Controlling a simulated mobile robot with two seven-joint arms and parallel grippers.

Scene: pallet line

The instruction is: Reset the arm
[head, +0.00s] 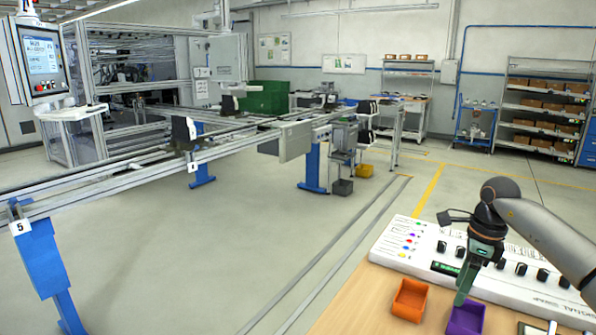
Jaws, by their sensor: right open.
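My right arm comes in from the right. Its right gripper (464,288) points down over the wooden table (360,300), with its green fingers just above the back of a purple bin (466,320). The gripper is open, and I see nothing held in it. The fingers overlap one another in this view, and I cannot tell whether they touch the bin. My left gripper is not in view.
An orange bin (410,300) stands left of the purple one. A white control panel (425,245) with colored buttons and dark knobs lies behind them. A conveyor frame (295,140) on blue legs crosses the left side. The floor between is clear.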

